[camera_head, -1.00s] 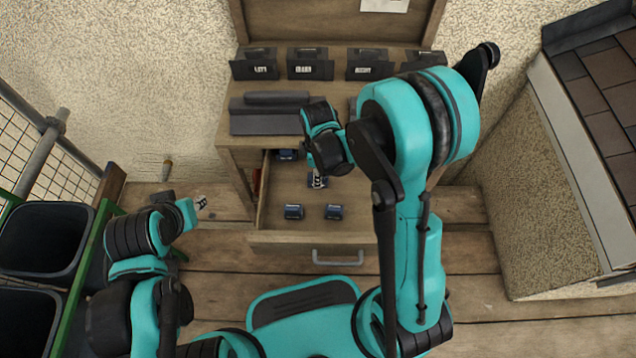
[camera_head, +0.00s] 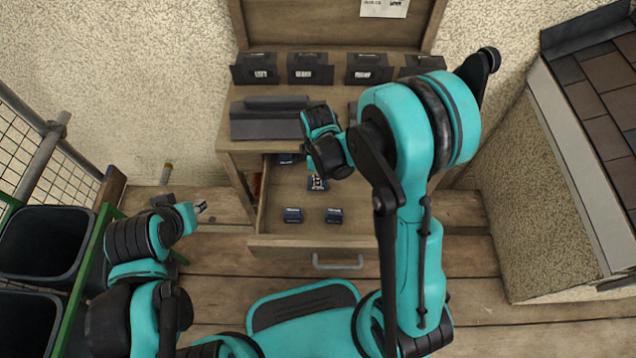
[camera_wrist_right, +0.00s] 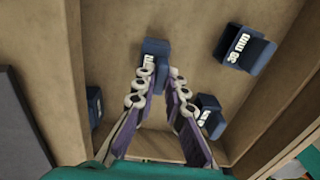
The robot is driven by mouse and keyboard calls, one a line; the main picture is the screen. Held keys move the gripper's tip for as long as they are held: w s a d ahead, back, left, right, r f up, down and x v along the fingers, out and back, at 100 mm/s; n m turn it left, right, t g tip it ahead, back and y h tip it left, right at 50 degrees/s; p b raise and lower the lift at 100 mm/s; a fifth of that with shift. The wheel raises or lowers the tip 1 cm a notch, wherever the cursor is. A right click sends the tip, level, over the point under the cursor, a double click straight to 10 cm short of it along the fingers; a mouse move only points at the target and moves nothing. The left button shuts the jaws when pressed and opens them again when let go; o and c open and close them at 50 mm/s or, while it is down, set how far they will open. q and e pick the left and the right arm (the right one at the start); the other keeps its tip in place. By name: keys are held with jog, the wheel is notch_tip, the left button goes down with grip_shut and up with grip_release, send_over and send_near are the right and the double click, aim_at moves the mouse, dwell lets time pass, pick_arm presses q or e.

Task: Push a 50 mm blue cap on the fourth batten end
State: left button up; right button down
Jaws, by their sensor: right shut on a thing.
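My right gripper (camera_head: 317,178) reaches down into an open drawer and is shut on a blue cap (camera_head: 317,186). In the right wrist view the cap (camera_wrist_right: 155,48) sits at the tips of the gripper (camera_wrist_right: 160,76); its label is mostly hidden, so I cannot read its size. A blue cap marked 38 mm (camera_wrist_right: 244,50) lies apart from the fingers, with another blue cap (camera_wrist_right: 209,116) near it. I cannot make out batten ends.
The wooden drawer (camera_head: 275,240) has low walls around the caps. Several black labelled boxes (camera_head: 310,68) and dark grey pieces (camera_head: 268,125) stand on the bench above. A tiled roof (camera_head: 600,100) is at the right, dark bins (camera_head: 40,245) at the left.

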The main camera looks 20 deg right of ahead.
jog(key=shift+r+p, duration=1.5)
jog(key=shift+r, duration=0.75)
